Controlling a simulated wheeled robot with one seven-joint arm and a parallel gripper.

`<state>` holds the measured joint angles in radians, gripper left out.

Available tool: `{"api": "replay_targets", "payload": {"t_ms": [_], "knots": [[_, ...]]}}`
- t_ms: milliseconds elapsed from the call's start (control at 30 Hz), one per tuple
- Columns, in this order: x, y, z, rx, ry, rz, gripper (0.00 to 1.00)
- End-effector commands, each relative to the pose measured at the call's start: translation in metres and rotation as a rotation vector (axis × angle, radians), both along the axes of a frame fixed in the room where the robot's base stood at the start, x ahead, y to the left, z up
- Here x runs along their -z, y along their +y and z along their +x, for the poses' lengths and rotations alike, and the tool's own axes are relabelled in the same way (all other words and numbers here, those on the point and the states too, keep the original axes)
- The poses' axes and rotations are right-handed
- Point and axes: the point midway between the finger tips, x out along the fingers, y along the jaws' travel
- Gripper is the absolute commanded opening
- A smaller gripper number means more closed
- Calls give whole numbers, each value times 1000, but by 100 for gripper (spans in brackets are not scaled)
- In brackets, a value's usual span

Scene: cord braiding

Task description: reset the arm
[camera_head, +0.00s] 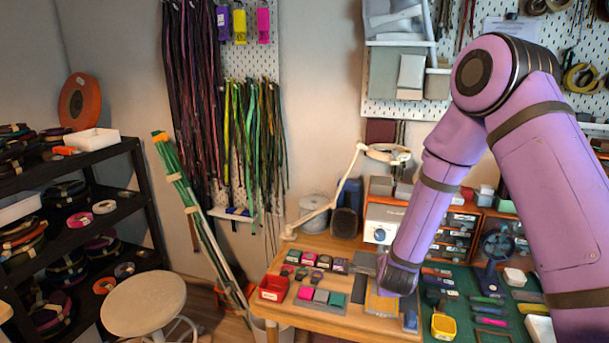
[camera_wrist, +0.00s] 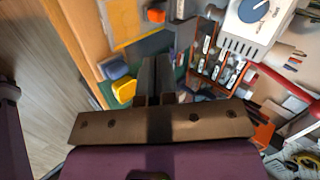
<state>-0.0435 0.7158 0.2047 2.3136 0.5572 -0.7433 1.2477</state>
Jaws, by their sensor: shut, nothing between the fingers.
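My gripper (camera_wrist: 156,80) shows in the wrist view with its two dark fingers together and nothing between them. In the head view my purple arm reaches down from the right, and its dark end (camera_head: 397,279) is low over the wooden workbench (camera_head: 340,320). A grey and yellow flat piece (camera_head: 380,304) lies on the bench just below and left of it. The fingertips are hidden in the head view, so I cannot tell whether they touch anything.
A lamp (camera_head: 318,213) and a white device (camera_head: 383,223) stand behind. A green mat (camera_head: 480,290) with tools and a yellow container (camera_head: 443,327) is at right. A stool (camera_head: 143,303) stands at left.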

Motion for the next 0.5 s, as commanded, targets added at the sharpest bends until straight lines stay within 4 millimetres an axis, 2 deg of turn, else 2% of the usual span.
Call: {"api": "replay_targets", "payload": {"t_ms": [33,267,500], "knots": [[-20,0,2,-40,1,-12,0],[-95,2,-6,-254,39,-94,0],[-168,0,-32,-471,74,-202,0]]}}
